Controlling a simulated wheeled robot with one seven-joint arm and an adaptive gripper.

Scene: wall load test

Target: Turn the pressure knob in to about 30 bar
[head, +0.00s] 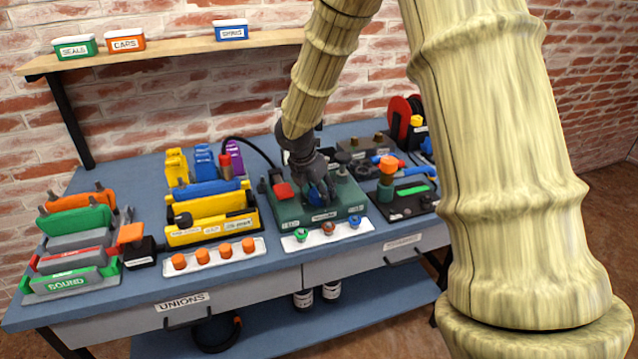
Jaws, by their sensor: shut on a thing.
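The green test unit (288,212) stands on the bench, right of the middle of the picture, with a red part (284,191) on its left side and small labels along its front. My gripper (319,195) reaches down onto the top of this unit from above. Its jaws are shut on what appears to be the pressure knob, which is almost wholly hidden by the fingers. Some dark blue shows at the fingertips, and I cannot tell whether it is finger or knob. No gauge reading or bar value can be made out.
A white strip with coloured caps (300,240) lies before the unit. Yellow and blue blocks (210,207) stand left. A black tray (405,208) with an orange-topped post (387,172) stands close right. A black hose (245,142) runs behind. A shelf (170,53) hangs above.

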